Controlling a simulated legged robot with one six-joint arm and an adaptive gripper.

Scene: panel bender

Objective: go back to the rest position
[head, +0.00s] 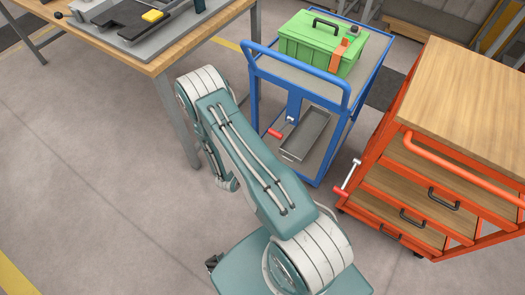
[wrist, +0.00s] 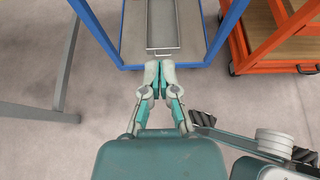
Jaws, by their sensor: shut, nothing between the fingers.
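My gripper (wrist: 158,82) shows in the wrist view with its fingertips together and nothing between them. It hangs over the floor just in front of the lower shelf of the blue cart (wrist: 132,60). In the head view, my arm reaches forward and folds down, and the gripper is hidden behind it. The blue cart (head: 345,118) stands beyond my arm in the head view.
A green toolbox (head: 310,45) with an orange latch stands on the cart; a grey tray (head: 305,135) lies on its lower shelf. An orange drawer cabinet (head: 470,85) stands right. A wooden workbench (head: 150,62) stands left. The floor (head: 90,160) at left is clear.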

